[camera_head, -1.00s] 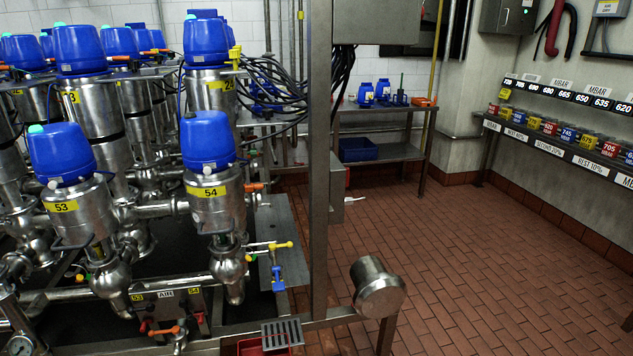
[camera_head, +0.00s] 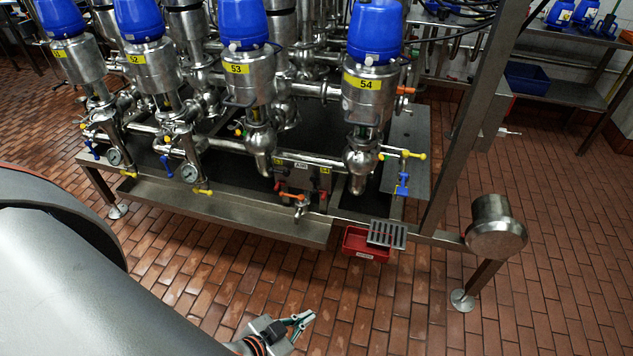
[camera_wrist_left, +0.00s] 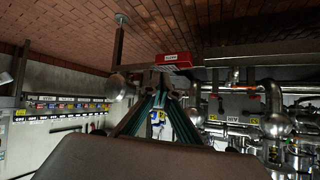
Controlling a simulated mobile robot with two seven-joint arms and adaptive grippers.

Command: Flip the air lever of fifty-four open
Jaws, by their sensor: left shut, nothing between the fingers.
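The valve unit labelled 54 (camera_head: 366,85) has a blue cap and steel body at the right of the row. Below and left of it is a small grey AIR panel (camera_head: 300,171) with yellow tags for 53 and 54. A red lever (camera_head: 322,194) sits under the 54 tag, and an orange-handled valve (camera_head: 299,198) sits at the panel's middle. The lever's exact angle is too small to tell. My left gripper (camera_head: 302,321) is shut and empty, low in front of the frame and well apart from the panel. The AIR panel (camera_wrist_left: 235,119) appears upside down in the left wrist view. My right gripper is not in view.
A red bin (camera_head: 364,244) hangs under a grate at the frame's front edge. A steel roller-like cylinder (camera_head: 495,228) on a post stands to the right. A steel tray edge (camera_head: 220,212) runs along the front. Brick floor before the frame is clear.

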